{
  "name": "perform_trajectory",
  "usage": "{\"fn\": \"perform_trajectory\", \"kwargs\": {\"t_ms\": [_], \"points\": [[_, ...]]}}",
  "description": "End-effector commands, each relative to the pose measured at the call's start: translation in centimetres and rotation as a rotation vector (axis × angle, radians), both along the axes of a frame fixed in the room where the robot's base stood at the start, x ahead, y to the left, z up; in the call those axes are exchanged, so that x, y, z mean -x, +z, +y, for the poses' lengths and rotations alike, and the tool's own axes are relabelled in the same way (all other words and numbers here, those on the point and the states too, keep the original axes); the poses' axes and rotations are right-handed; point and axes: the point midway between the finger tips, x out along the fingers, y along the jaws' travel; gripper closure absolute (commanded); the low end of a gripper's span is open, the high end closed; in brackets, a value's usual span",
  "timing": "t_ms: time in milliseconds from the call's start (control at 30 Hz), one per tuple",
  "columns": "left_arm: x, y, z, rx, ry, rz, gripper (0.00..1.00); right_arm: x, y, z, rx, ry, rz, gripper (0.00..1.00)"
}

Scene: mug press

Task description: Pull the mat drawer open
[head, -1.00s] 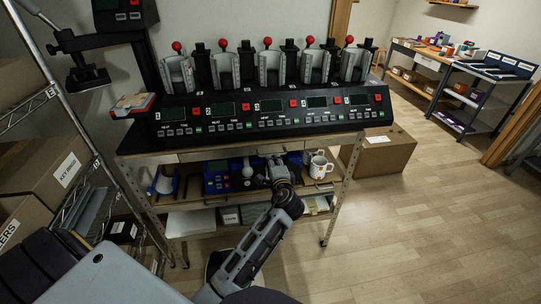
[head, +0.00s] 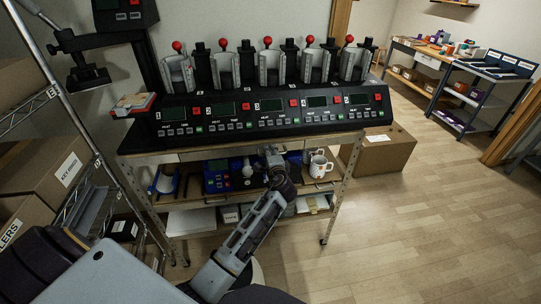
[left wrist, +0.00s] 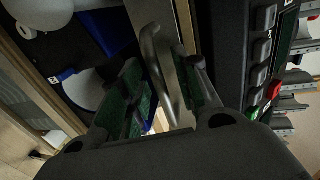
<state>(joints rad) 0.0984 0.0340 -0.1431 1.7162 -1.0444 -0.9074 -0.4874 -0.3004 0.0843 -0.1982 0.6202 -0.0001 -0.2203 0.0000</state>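The drawer (head: 215,154) is a shallow, pale metal-fronted strip under the top of the press bench, and it looks closed in the head view. Its curved metal handle (left wrist: 163,75) shows in the left wrist view, against the drawer front (left wrist: 182,98). My left gripper (head: 270,150) is at the drawer front near the middle of the bench. In the left wrist view its green-padded fingers (left wrist: 163,92) are apart, with the handle between them. A gap shows beside the handle. The mat inside is hidden. My right gripper is not in view.
The black mug press (head: 265,118) with several red-knobbed stations stands just above the drawer. White mugs (head: 319,166) and a blue device (head: 217,180) sit on the shelf below. A wire rack with boxes (head: 62,168) stands at left. The floor at right is clear.

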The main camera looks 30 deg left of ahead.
Motion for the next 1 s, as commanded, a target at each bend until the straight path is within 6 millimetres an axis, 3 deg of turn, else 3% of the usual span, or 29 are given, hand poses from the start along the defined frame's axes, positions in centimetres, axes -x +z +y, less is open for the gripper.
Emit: {"fn": "perform_trajectory", "kwargs": {"t_ms": [67, 300, 1000], "points": [[0.0, 0.0, 0.0, 0.000, 0.000, 0.000, 0.69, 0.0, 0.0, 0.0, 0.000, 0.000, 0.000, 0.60], [0.0, 0.0, 0.0, 0.000, 0.000, 0.000, 1.00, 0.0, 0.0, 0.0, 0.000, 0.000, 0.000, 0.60], [0.6, -0.2, -0.5, 0.002, 0.000, 0.004, 1.00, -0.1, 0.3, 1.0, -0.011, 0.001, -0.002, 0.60]]}}
